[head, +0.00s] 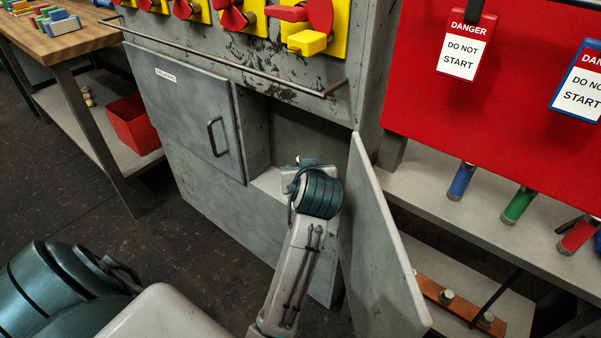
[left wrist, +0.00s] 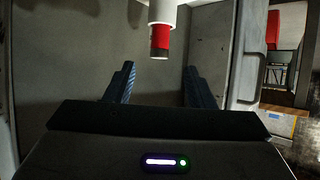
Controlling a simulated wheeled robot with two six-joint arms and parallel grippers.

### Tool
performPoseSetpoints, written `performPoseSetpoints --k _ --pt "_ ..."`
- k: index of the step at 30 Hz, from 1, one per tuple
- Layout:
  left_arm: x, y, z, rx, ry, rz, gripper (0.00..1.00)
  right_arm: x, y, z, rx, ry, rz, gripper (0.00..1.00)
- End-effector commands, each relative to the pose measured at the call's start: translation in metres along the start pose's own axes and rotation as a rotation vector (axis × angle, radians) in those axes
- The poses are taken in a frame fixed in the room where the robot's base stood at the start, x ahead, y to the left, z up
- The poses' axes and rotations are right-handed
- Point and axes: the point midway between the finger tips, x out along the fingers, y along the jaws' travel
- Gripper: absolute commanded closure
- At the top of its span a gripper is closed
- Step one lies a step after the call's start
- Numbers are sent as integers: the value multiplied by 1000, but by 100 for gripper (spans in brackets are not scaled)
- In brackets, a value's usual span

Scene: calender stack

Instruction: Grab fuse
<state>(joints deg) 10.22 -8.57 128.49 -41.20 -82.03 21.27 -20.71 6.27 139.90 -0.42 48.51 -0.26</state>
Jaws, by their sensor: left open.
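The fuse (left wrist: 160,38) shows in the left wrist view as a red cylinder with a pale upper part and a dark end. It hangs into the picture from the top edge. My left gripper (left wrist: 157,82) is open, its two dark fingers spread below the fuse in the picture, with nothing visible between them. In the head view my left arm reaches into the open compartment of the grey cabinet (head: 210,215); its fingers and the fuse are hidden there. My right gripper is not in view.
The open cabinet door (head: 375,235) stands close to the right of my arm. A closed door (head: 185,105) with a handle is to the left. A rail (head: 240,68) runs above the opening. A red bin (head: 133,123) sits on a shelf at left.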

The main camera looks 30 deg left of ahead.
Motion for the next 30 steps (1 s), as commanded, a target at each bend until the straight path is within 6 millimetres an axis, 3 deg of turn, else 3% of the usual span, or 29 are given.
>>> performPoseSetpoints --k 3,11,21,30 --pt "18 0 1 4 2 -2 51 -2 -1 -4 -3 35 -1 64" --pt "36 0 1 1 -2 -1 51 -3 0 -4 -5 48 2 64" --pt "80 0 1 1 -1 -1 51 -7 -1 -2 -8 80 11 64" --pt "84 0 0 0 -2 1 53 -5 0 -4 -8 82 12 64"
